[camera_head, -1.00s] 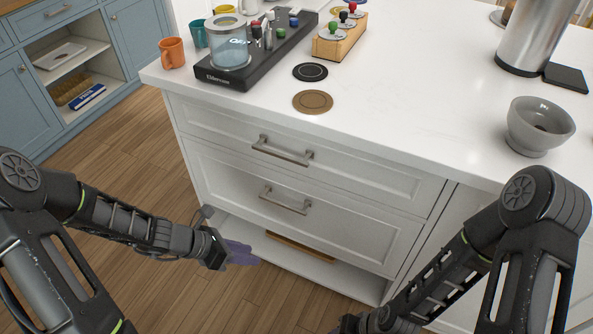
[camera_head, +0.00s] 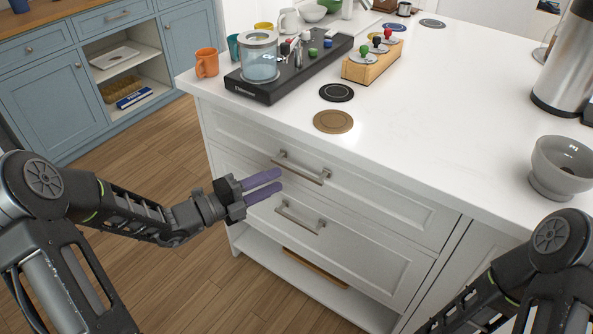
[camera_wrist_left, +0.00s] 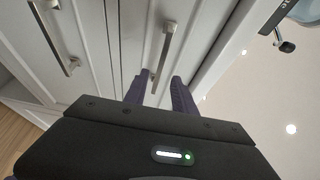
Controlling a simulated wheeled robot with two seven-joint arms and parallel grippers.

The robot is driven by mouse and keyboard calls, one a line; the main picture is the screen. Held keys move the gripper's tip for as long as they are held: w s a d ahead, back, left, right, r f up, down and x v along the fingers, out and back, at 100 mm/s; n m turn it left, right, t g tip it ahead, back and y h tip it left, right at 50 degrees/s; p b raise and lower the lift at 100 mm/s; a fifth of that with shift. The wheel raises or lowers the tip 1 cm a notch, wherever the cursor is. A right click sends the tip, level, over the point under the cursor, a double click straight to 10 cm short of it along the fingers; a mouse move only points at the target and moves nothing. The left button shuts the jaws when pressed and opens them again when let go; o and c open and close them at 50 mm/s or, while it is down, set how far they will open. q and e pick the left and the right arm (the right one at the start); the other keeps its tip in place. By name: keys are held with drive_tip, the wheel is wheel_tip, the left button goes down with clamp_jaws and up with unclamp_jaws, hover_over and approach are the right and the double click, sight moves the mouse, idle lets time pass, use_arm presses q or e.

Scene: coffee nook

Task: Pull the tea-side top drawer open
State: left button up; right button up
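The white island has a top drawer (camera_head: 375,199) with a metal bar handle (camera_head: 300,169), and a second drawer below it (camera_head: 345,249) with its own handle (camera_head: 300,217). Both drawers look shut. My left gripper (camera_head: 264,186) is open, its two purple fingers pointing at the drawer fronts, just left of the top handle. In the left wrist view the gripper (camera_wrist_left: 160,92) has a gap between its fingers, and the top handle (camera_wrist_left: 165,55) stands ahead, its end near the gap. The lower handle (camera_wrist_left: 55,40) is at the left. My right gripper is out of view.
On the counter are an orange mug (camera_head: 207,63), a black tray (camera_head: 268,92) with a glass vessel, a wooden stand (camera_head: 372,66), a cork coaster (camera_head: 333,122) and a grey bowl (camera_head: 561,167). Wooden floor (camera_head: 160,162) is clear left of the island.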

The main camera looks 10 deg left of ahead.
sight(294, 172)
use_arm(q)
drive_tip(key=x, duration=0.7)
drive_tip(key=shift+d+f+b, duration=0.1)
drive_tip(key=shift+b, duration=0.25)
clamp_jaws()
idle(1.1)
